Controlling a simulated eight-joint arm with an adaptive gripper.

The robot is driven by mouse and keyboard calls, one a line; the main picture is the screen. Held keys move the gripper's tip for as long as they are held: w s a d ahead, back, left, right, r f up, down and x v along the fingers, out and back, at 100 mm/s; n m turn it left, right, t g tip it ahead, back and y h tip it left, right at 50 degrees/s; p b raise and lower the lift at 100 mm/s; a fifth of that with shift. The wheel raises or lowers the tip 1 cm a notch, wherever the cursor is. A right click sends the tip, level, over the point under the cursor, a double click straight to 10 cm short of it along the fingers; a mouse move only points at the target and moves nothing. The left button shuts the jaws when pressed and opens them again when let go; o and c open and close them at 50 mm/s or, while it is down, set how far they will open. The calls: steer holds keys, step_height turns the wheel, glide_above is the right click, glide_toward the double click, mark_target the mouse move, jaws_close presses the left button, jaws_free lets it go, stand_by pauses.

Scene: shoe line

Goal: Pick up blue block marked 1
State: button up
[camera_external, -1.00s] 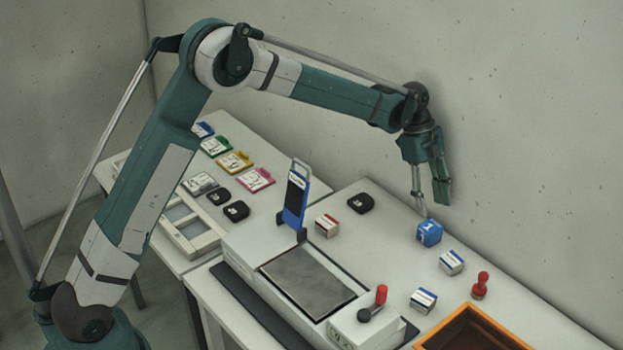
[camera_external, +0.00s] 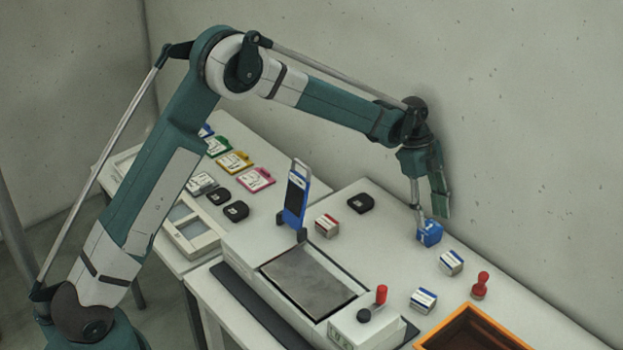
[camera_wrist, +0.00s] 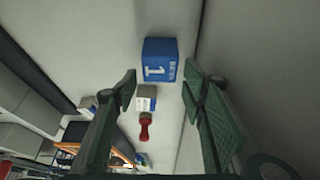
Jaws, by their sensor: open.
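The blue block marked 1 (camera_external: 429,234) stands on the white table near its back edge, close to the wall. In the wrist view the blue block (camera_wrist: 159,60) shows a white "1" and lies just beyond the fingertips, roughly between their lines. My gripper (camera_external: 431,212) points down at the block, its fingers spread. In the wrist view my gripper (camera_wrist: 160,84) is open and empty, one finger on each side. In the outside view the fingertips partly overlap the block's top; I cannot tell whether they touch it.
A white and blue box (camera_external: 451,262) and a red stamp (camera_external: 481,285) stand to the right of the block. Another box (camera_external: 423,300) and an orange-rimmed tray (camera_external: 472,318) are nearer. A black puck (camera_external: 361,203) lies left. The wall is close behind.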

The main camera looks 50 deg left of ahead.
mark_target(430, 225)
steer(key=shift+f, duration=0.25)
steer(key=shift+a+x, duration=0.2)
steer(key=shift+x, duration=0.7)
steer(key=shift+a+x, duration=0.2)
steer(key=shift+x, duration=1.6)
steer(key=shift+a, duration=0.1)
steer(key=c, duration=0.7)
